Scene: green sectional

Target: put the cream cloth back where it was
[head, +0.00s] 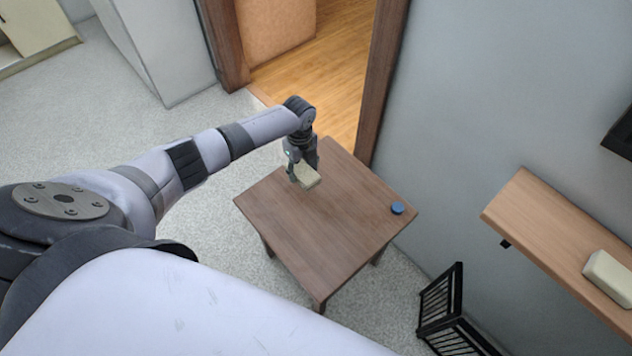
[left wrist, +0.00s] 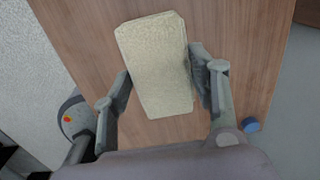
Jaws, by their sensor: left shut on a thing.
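The cream cloth (head: 307,176) is a folded, textured block at the far left part of the wooden table (head: 325,235). My left gripper (head: 303,173) points down over the table and is shut on the cloth. In the left wrist view the cloth (left wrist: 158,65) lies between the two fingers (left wrist: 163,85), which press on its long sides. I cannot tell whether the cloth touches the tabletop or is just above it. My right gripper is not in view.
A small blue round object (head: 397,208) sits near the table's right corner. A wooden wall shelf (head: 540,235) on the right holds a cream block (head: 610,272). A black rack (head: 450,315) stands on the floor below. The table's middle is clear.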

